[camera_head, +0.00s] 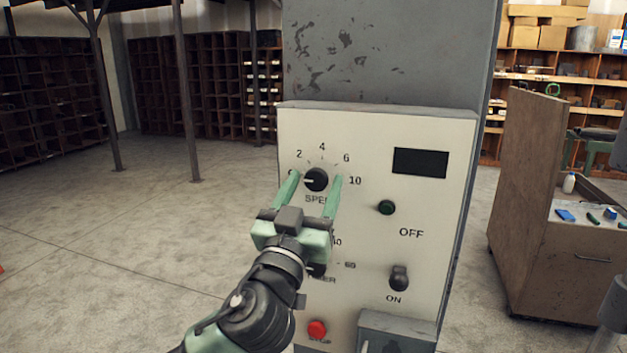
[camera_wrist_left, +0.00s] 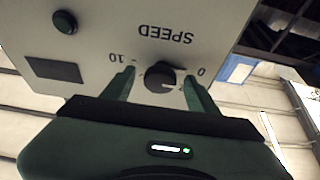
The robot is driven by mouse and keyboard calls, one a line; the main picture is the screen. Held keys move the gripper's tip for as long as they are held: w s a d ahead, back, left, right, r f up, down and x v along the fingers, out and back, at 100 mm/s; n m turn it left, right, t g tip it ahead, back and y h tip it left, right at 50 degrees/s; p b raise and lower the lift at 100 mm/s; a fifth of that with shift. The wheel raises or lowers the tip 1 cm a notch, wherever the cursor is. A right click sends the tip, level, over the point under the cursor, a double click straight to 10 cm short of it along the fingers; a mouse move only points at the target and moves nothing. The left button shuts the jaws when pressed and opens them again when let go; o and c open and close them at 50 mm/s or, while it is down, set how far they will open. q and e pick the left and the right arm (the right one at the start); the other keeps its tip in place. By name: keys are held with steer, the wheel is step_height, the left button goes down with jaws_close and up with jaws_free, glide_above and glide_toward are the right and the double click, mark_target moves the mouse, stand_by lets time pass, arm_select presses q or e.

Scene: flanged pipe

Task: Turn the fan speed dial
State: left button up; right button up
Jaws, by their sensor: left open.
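The fan speed dial (camera_head: 316,180) is a round black knob on the upper left of a cream control panel (camera_head: 460,150). Numbers ring it and the word SPEED is printed below it. Its pale pointer mark faces left in the head view, near the low end of the scale. My left gripper (camera_head: 309,184) is open, with one green finger on each side of the dial. In the left wrist view, the dial (camera_wrist_left: 160,75) sits between the two fingertips (camera_wrist_left: 158,78), with gaps visible on both sides. My right gripper is not in view.
The panel also carries a dark display (camera_head: 420,163), a green button (camera_head: 386,208), an ON/OFF switch (camera_head: 399,279) and a red button (camera_head: 317,328). A second knob (camera_head: 317,270) is partly hidden by my left arm. A brown wooden cabinet (camera_head: 545,200) stands at right. Open floor lies left.

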arm_select(q)
steer(key=shift+c, duration=0.3)
jaws_close()
steer(key=shift+f+m, duration=0.1)
steer(key=shift+m, duration=0.4)
steer(key=shift+m+g+h, duration=0.3)
steer(key=shift+m+h, duration=0.4)
steer(key=shift+m, duration=0.3)
steer(key=shift+w+a+r+m+g+h+p, duration=0.15)
steer(key=shift+m+h+p, duration=0.1)
steer(key=shift+m, duration=0.3)
steer(key=shift+s+d+r+m+g+h+p, duration=0.15)
steer(key=shift+m+h, duration=0.1)
steer(key=shift+m, duration=0.3)
steer(key=m+g+h+p, duration=0.1)
steer(key=m, duration=0.1)
steer(key=m+h+p, duration=0.1)
steer(key=m+p, duration=0.1)
steer(key=m, duration=0.1)
steer(key=shift+w+a+g+p, duration=0.1)
steer(key=shift+a+g+p, duration=0.1)
steer(key=shift+g+p, duration=0.15)
steer(key=shift+f+m+g+p, duration=0.1)
steer(key=shift+m+g+p, duration=0.5)
steer(key=shift+m, duration=0.6)
